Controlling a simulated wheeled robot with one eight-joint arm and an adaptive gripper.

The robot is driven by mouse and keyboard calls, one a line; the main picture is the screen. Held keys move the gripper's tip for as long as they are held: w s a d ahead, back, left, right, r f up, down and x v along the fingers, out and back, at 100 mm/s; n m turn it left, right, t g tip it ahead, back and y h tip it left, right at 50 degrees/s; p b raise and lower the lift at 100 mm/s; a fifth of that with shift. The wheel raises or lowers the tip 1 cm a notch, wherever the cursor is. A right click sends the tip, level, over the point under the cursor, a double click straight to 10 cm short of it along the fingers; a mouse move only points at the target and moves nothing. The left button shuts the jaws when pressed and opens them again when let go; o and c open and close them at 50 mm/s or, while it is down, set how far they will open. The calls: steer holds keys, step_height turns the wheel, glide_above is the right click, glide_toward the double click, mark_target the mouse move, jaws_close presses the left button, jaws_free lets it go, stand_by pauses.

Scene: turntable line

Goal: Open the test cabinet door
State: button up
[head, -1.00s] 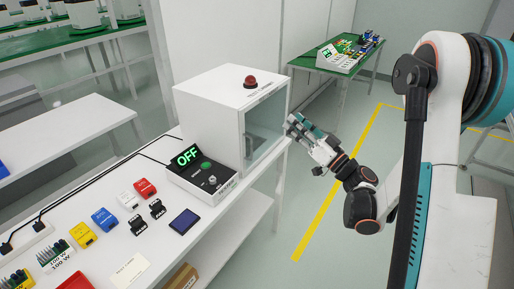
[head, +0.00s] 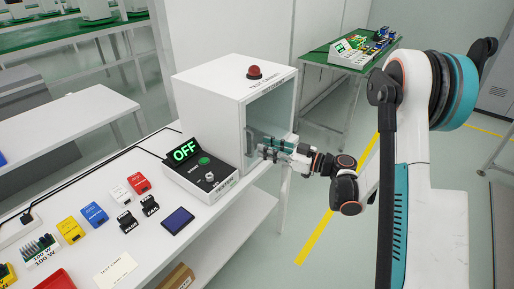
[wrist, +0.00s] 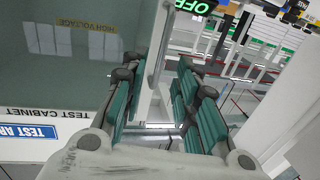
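The test cabinet (head: 208,105) is a white box on the bench. Its glass-paned door (head: 268,115) faces right and looks shut. My gripper (head: 264,148) is at the lower part of the door. In the wrist view, my gripper (wrist: 156,88) has its two green-padded fingers apart. A pale upright bar (wrist: 157,50), a handle or the door edge, stands between or just beyond them. I cannot tell whether either finger touches it. The glass (wrist: 60,75) fills the left of that view. In the head view my gripper hides part of the door's lower edge.
A red lamp (head: 254,72) tops the cabinet. A control box (head: 200,172) reading OFF stands in front of it. Several coloured blocks and a dark blue panel (head: 178,221) lie on the bench. A green-topped table (head: 372,67) stands behind. The floor to the right is open.

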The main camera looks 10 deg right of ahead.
steer(key=shift+b+x, duration=0.4)
steer(key=shift+x, duration=1.8)
jaws_close()
